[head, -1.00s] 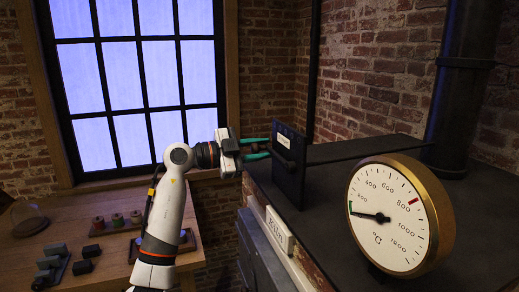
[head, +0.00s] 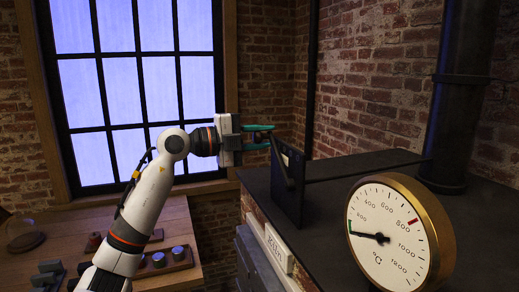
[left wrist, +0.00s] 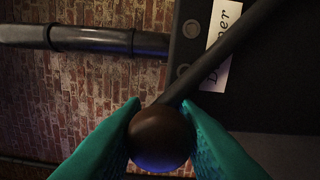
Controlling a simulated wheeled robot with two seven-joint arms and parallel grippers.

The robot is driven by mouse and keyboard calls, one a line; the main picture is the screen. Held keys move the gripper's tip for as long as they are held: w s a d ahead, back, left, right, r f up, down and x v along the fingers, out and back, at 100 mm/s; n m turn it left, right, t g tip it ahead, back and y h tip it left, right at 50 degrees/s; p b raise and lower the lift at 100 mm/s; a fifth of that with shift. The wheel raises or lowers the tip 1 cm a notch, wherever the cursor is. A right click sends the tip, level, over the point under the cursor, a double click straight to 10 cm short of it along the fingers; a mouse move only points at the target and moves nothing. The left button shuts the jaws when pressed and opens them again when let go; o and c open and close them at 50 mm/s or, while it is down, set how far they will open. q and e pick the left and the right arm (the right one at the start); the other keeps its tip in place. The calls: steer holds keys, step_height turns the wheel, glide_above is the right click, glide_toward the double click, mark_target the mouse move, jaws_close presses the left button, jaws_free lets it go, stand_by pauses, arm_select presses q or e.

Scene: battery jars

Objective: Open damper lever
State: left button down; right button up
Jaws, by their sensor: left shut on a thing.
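The damper lever (head: 282,164) is a dark rod on an upright black plate (head: 289,206) at the edge of the kiln top. In the head view it slants steeply up and left from the plate. My left gripper (head: 260,137), with green fingers, is at its upper end. In the left wrist view the lever's rod (left wrist: 222,57) runs down to a round dark knob (left wrist: 160,138), and the green fingers are shut on the knob from both sides. Behind the rod is a white label (left wrist: 221,35) partly reading "Damper". My right gripper is not in view.
A brass-rimmed temperature gauge (head: 390,238) stands on the dark kiln top (head: 355,165), its needle near the low end. A black flue pipe (head: 463,110) rises behind. A wooden bench (head: 188,212) with small items stands at the left under the window.

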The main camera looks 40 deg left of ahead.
arm_select(q)
steer(key=s+d+r+m+b, duration=0.1)
steer(key=s+d+r+m, duration=0.3)
steer(key=d+m, duration=0.4)
steer(key=shift+d+r+m+b, duration=0.15)
steer(key=shift+m+b, duration=0.2)
steer(key=shift+m, duration=0.35)
steer(key=c, duration=1.2)
jaws_free()
steer(key=shift+o, duration=0.3)
steer(key=shift+s+r, duration=0.15)
steer(key=b+v, duration=0.9)
steer(key=v, duration=0.3)
